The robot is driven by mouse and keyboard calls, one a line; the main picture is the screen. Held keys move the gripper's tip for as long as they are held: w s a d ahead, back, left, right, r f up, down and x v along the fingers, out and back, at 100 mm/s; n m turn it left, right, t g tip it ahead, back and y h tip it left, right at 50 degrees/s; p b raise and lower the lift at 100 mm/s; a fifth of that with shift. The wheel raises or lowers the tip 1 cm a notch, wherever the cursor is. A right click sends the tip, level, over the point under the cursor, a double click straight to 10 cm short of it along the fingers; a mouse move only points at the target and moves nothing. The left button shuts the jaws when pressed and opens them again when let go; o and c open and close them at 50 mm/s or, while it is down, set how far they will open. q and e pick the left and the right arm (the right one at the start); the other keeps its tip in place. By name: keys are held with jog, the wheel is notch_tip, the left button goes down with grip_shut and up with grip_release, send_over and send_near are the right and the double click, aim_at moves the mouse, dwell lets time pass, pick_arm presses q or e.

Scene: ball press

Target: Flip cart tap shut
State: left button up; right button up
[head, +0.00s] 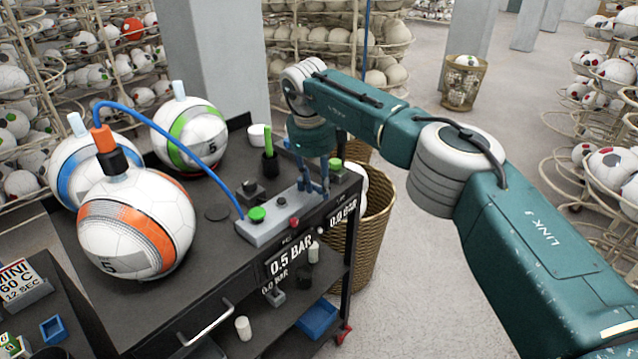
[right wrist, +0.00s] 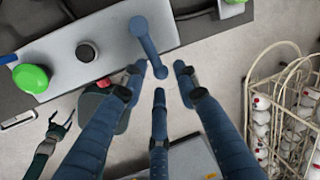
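The cart tap is a blue lever (right wrist: 152,42) on the end of a grey panel block (right wrist: 98,42) on the cart top. In the right wrist view its handle slants down and to the right from its round pivot. My right gripper (right wrist: 160,80) is open, its fingers spread just below the handle's end; I cannot tell whether one touches it. In the head view my right gripper (head: 318,188) comes down over the panel block and partly hides the tap. My left gripper (right wrist: 60,125) shows small at the left of the right wrist view, fingers apart and empty.
The black cart (head: 110,318) carries several balls, one with an orange band (head: 137,222). A blue hose (head: 180,135) runs to the block, which has a green knob (head: 257,214). A wicker basket (head: 375,230) stands behind the cart. Ball racks line the back and right.

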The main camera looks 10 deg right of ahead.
notch_tip(320, 180, up, 12)
jog(key=s+a, duration=0.1)
jog(key=shift+s+a, duration=0.3)
jog(key=shift+s, duration=0.05)
jog(key=shift+f, duration=0.15)
